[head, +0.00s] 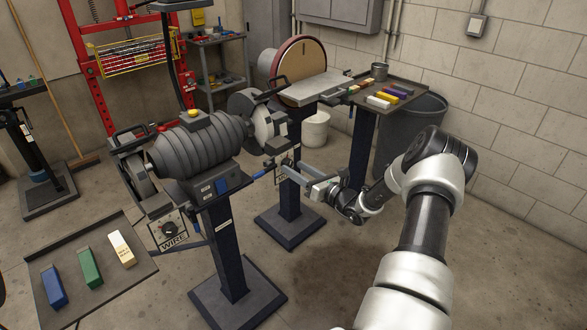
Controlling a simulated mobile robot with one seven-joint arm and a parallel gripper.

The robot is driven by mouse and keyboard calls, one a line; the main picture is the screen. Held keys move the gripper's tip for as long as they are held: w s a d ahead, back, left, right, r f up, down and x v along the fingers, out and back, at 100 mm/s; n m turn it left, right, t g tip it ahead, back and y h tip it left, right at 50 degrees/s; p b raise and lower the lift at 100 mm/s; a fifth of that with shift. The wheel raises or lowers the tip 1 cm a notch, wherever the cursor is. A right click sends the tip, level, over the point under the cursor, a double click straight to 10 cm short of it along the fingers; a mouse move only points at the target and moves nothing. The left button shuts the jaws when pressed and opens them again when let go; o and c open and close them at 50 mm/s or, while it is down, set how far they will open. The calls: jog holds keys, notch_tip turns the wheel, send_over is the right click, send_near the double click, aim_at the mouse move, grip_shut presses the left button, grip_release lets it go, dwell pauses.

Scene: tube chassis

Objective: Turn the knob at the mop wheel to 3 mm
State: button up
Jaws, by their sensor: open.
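A grey double-ended bench machine (200,145) stands on a dark pedestal. Its right end carries a pale wheel (262,122) under a guard, which looks like the mop wheel. A small plate (283,181) is below that wheel, partly covered by my gripper (295,170). The knob there is too small and too hidden to read its setting. My gripper is open, its fingers reaching left to the plate area; I cannot tell whether they touch the knob. At the left end, a separate dark knob (168,229) sits on a plate marked WIRE.
A tray (60,247) with blue, green and cream bars juts out at front left. A disc sander (301,62) and a second tray of coloured bars (412,88) stand behind. A dark bin (408,125) is by the block wall. The floor at front centre is clear.

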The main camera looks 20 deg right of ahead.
jog(key=shift+x, duration=0.95)
jog(key=shift+c, duration=0.2)
jog(key=c, duration=1)
